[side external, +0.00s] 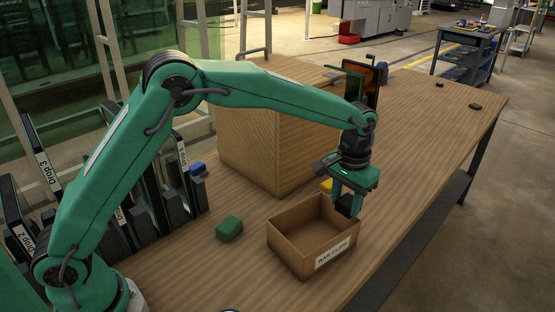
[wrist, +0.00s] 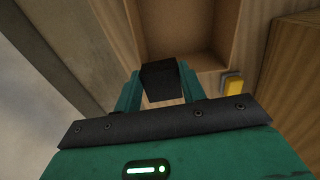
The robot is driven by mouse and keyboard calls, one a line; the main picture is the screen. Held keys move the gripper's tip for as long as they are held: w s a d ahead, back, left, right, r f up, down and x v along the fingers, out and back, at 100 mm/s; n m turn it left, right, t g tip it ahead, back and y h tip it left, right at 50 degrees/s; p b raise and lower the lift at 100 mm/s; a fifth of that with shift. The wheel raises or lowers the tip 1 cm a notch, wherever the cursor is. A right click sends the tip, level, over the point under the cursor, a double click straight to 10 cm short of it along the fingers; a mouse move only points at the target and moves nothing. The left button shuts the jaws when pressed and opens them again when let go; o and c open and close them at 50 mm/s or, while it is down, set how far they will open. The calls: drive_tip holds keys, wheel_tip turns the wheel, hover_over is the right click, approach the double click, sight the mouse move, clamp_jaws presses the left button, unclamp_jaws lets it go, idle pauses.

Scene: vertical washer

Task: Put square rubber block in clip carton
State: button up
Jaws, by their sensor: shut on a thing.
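My gripper (side external: 347,203) is shut on a black square rubber block (side external: 349,205). In the wrist view the block (wrist: 162,80) sits between the two green fingers of my gripper (wrist: 160,88). The open brown clip carton (side external: 290,258), labelled "BAR CLIPS", stands on the table. In the side view the block shows at the carton's right rear rim, and I cannot tell whether it is above the inside or just outside. In the wrist view the carton (wrist: 222,45) lies beyond the block, its interior empty where visible.
A green block (side external: 229,227) lies left of the carton. A yellow block (side external: 326,186) is behind it and also shows in the wrist view (wrist: 232,83). A large wooden box (side external: 262,140) stands behind. Dark labelled racks (side external: 150,190) and a blue block (side external: 197,168) are at left.

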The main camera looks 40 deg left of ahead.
drive_tip(key=s+a, duration=0.4)
drive_tip(key=s, duration=0.2)
drive_tip(key=shift+s+a+f+n, duration=0.15)
drive_tip(key=shift+a+n, duration=0.15)
drive_tip(key=shift+n, duration=0.1)
hover_over(309, 247)
drive_tip(key=shift+f, duration=3.2)
drive_tip(key=shift+s+f, duration=0.1)
drive_tip(key=shift+f, duration=1.75)
drive_tip(key=shift+f, duration=0.15)
drive_tip(key=o, duration=1)
